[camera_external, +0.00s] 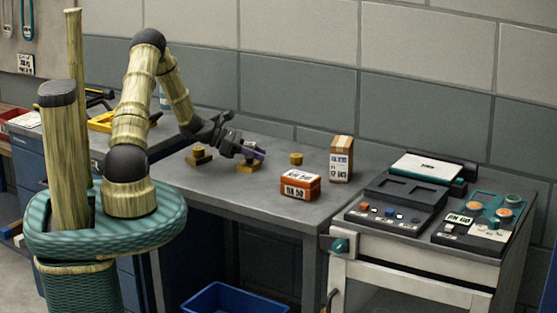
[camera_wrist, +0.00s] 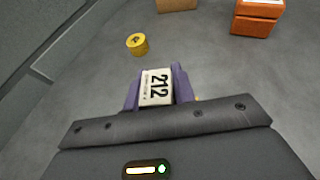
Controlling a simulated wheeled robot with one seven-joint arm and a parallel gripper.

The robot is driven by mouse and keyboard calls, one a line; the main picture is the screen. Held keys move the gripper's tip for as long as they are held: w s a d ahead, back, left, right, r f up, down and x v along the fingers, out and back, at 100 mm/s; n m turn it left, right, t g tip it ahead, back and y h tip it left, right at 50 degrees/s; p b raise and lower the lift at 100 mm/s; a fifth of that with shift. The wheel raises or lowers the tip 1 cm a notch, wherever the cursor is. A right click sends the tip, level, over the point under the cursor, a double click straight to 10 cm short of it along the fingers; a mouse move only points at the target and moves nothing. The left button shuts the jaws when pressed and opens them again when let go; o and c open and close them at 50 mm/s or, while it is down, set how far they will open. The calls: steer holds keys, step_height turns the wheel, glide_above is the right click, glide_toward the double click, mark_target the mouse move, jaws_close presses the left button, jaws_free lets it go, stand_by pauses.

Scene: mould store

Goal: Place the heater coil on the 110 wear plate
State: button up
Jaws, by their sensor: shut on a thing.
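A white label on the piece reads 212. I see no label reading 110, and cannot tell for sure which thing is the heater coil or the wear plate. A yellow block (camera_external: 248,168) sits on the bench just below the held piece; whether they touch is unclear. A second yellow piece (camera_external: 198,157) sits to the left. A round yellow piece (camera_external: 296,159) stands to the right, also in the wrist view (camera_wrist: 137,45).
An orange box (camera_external: 300,185) and a cardboard box (camera_external: 341,160) stand on the bench (camera_external: 268,203), right of my gripper. Further right, a cabinet carries control panels (camera_external: 396,198). A blue bin (camera_external: 235,299) is below. The wall is close behind the bench.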

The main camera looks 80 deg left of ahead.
steer(key=shift+f, duration=0.15)
steer(key=o, duration=1)
steer(key=shift+o, duration=0.2)
steer(key=shift+r, duration=0.25)
steer(key=v, duration=1.2)
steer(key=shift+d, duration=0.1)
